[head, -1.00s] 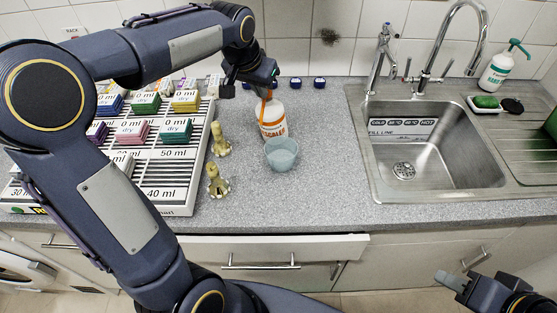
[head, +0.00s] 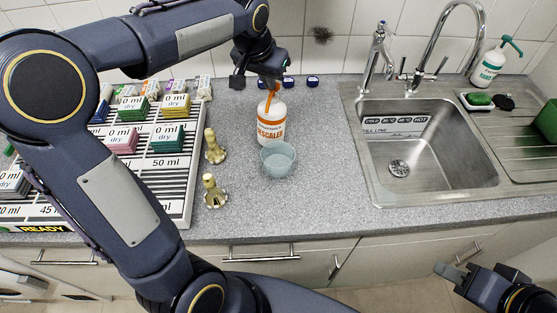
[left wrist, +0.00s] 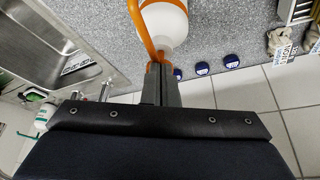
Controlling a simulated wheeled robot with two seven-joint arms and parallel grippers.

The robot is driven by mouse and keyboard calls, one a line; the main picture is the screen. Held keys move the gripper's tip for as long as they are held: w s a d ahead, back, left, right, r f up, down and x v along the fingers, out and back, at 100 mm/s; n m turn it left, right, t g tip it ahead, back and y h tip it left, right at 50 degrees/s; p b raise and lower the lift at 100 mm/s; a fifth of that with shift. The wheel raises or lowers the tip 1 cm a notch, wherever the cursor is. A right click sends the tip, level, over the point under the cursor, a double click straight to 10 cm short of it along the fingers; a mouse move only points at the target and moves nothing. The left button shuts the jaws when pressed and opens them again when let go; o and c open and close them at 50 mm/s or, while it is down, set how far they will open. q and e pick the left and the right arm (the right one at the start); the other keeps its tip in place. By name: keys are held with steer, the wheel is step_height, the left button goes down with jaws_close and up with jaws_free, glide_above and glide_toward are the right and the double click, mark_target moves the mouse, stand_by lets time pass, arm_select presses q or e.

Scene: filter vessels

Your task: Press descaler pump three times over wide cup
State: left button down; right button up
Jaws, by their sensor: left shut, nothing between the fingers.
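The descaler bottle (head: 271,122) is white with orange lettering and an orange pump top (head: 270,92). It stands upright on the grey counter, and its white body also shows in the left wrist view (left wrist: 163,24). The wide cup (head: 278,159), pale blue and translucent, stands just in front of it. My left gripper (head: 268,80) is shut and empty, over the orange pump top; the wrist view shows its fingers (left wrist: 161,75) at the orange part. I cannot tell whether they press on it. My right gripper (head: 447,270) is low at the right, in front of the counter; its jaw state is unclear.
A ribbed rack (head: 172,205) with coloured sponge blocks is on the left. Two brass-coloured fittings (head: 215,150) stand between it and the cup. The sink (head: 425,150) and taps are on the right, with a hand soap bottle (head: 489,66) behind. Blue caps (head: 312,81) lie near the wall.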

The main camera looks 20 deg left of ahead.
arm_select(q)
steer(key=shift+r, duration=0.1)
steer(key=shift+r+p, duration=0.85)
steer(key=shift+r, duration=0.1)
steer(key=shift+f, duration=0.15)
steer(key=shift+f+b, duration=1.3)
steer(key=shift+f, duration=0.3)
steer(key=shift+r, duration=0.1)
steer(key=shift+r+p, duration=2.2)
steer(key=shift+r, duration=0.4)
